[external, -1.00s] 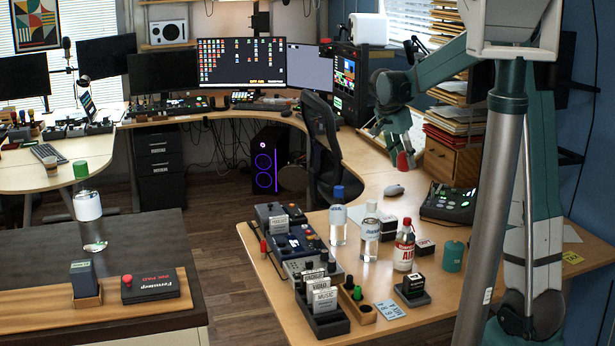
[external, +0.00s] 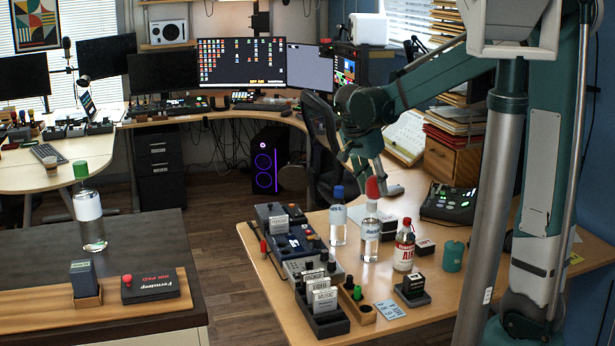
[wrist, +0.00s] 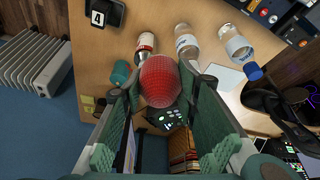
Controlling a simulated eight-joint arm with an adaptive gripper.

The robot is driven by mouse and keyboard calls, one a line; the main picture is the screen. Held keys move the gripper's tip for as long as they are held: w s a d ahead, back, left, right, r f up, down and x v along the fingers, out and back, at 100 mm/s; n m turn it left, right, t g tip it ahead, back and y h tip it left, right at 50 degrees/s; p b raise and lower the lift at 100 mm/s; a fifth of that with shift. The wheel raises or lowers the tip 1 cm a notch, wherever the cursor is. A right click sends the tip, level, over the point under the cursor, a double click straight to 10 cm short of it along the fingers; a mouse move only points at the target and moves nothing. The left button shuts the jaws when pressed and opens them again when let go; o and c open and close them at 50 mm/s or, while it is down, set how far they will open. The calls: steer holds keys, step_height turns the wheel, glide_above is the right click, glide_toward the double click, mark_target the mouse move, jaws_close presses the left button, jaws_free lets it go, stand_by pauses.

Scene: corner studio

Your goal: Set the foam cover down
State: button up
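The foam cover is a rounded red piece with a meshed surface. In the external view the foam cover (external: 373,188) shows at the tip of my gripper (external: 368,180), over the right-hand desk. In the wrist view the foam cover (wrist: 160,80) sits between the two fingertips of my gripper (wrist: 160,88), which is shut on it. It appears held above the desk (external: 440,290). In the external view it lines up just above the top of a clear bottle (external: 370,235); contact cannot be told.
A blue-capped bottle (external: 338,218), a red-and-white bottle (external: 404,248) and a teal container (external: 453,257) stand near the clear bottle. A black keypad device (external: 450,203) lies to the right. Control boxes (external: 290,240) line the left edge. The desk's front right is clearer.

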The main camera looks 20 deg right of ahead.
steer(key=shift+s+a+f, duration=0.1)
steer(key=shift+s+a, duration=0.55)
steer(key=shift+s, duration=0.2)
step_height(320, 180, down, 18)
steer(key=shift+f+b, duration=0.85)
steer(key=shift+f, duration=2.25)
steer(key=shift+f, duration=0.15)
steer(key=shift+f+b, duration=0.55)
steer(key=shift+f, duration=1.2)
steer(key=shift+f, duration=0.2)
steer(key=o, duration=0.6)
